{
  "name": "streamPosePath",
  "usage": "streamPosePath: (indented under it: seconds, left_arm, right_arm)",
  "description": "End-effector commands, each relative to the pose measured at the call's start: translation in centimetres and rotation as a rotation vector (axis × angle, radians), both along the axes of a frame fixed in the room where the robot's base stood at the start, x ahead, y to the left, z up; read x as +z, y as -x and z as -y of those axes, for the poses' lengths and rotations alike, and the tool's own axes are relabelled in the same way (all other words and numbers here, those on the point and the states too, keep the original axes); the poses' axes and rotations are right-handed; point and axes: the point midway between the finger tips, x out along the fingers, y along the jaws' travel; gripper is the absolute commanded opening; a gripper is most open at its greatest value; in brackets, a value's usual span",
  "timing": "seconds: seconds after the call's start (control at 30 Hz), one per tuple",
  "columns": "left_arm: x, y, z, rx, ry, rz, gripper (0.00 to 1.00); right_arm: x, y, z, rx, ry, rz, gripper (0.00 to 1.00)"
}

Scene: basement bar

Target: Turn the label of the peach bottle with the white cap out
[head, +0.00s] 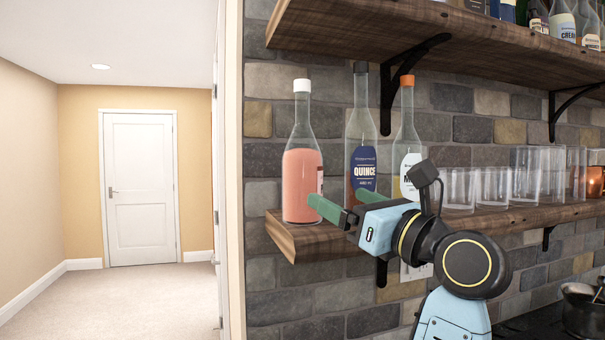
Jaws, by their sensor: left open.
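The peach bottle (301,178) with the white cap stands upright at the left end of the lower wooden shelf (335,237). Its front shows plain peach colour, and only a thin strip of its label shows at its right edge. My left gripper (335,201) is open in front of the shelf, its green fingers pointing left. One fingertip is close to the lower right of the peach bottle; I cannot tell whether it touches. The other finger is farther back, near the quince bottle (364,155). My right gripper is not in view.
The quince bottle has a dark blue label facing out. An orange-capped bottle (408,140) stands right of it, partly behind my arm. Several clear glasses (492,187) follow along the shelf. An upper shelf (440,40) holds more bottles. Left of the shelf end is open room.

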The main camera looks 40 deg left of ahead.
Motion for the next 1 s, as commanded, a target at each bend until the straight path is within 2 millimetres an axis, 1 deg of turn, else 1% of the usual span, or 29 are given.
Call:
streamPosePath:
  seconds: [0.03,0.4,0.7,0.9,1.0]
  left_arm:
    - [0.4,0.0,-0.6,0.003,-0.002,0.0,0.85]
    - [1.4,-0.5,-4.9,0.002,-0.002,0.0,0.85]
    - [2.3,-1.0,-8.3,0.002,-0.001,0.001,0.85]
    - [2.7,-1.3,-10.2,0.002,-0.001,0.001,0.85]
    - [2.9,-1.4,-10.8,0.001,-0.001,0.0,0.85]
  right_arm:
    - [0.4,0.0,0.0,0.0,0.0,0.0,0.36]
    - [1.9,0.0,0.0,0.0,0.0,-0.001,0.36]
    - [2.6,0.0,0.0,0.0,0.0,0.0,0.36]
    - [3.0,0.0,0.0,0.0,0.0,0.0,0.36]
    - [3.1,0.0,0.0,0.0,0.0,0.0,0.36]
